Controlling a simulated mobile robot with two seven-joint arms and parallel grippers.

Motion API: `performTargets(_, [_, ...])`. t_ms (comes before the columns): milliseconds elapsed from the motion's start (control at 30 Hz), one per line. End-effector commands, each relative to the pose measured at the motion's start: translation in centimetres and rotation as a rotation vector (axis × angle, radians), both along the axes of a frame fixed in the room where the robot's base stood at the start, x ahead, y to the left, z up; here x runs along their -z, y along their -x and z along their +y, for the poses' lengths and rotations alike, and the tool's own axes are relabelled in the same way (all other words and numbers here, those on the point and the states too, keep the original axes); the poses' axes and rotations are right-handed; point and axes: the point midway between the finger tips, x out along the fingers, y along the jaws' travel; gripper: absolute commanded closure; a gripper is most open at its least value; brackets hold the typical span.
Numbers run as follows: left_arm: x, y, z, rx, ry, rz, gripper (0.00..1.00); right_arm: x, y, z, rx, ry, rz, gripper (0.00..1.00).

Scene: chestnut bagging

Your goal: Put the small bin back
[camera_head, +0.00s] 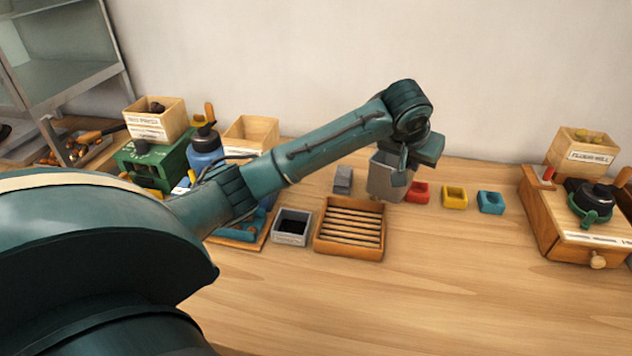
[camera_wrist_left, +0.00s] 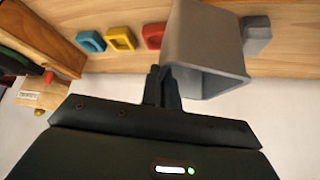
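The small bin (camera_head: 382,180) is a plain grey, open box near the back of the table, left of the red block. It also shows large in the left wrist view (camera_wrist_left: 205,45), with its open mouth toward the camera. My left gripper (camera_head: 404,166) reaches it from above at its right side. In the left wrist view the gripper's fingers (camera_wrist_left: 163,85) are closed together at the bin's rim, pinching one wall. I cannot tell whether the bin's base touches the table. My right gripper is in neither view.
A red block (camera_head: 418,191), yellow block (camera_head: 454,197) and blue block (camera_head: 490,202) stand right of the bin. A grey block (camera_head: 343,180) is left of it. A slatted wooden tray (camera_head: 349,252) and another grey bin (camera_head: 291,239) lie in front. The front right tabletop is clear.

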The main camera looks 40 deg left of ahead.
Motion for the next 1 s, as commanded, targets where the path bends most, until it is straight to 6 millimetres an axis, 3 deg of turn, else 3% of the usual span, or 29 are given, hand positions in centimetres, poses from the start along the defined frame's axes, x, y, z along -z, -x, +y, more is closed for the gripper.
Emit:
performTargets(700, [-0.1,8.5,15.5,-0.005,-0.009,0.004,1.00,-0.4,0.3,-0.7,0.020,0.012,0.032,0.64])
performTargets(800, [-0.1,9.3,16.9,-0.003,-0.007,0.004,1.00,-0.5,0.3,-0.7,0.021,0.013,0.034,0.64])
performTargets(1000, [1.9,9.2,16.6,0.000,-0.001,0.001,1.00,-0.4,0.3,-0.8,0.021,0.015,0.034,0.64])
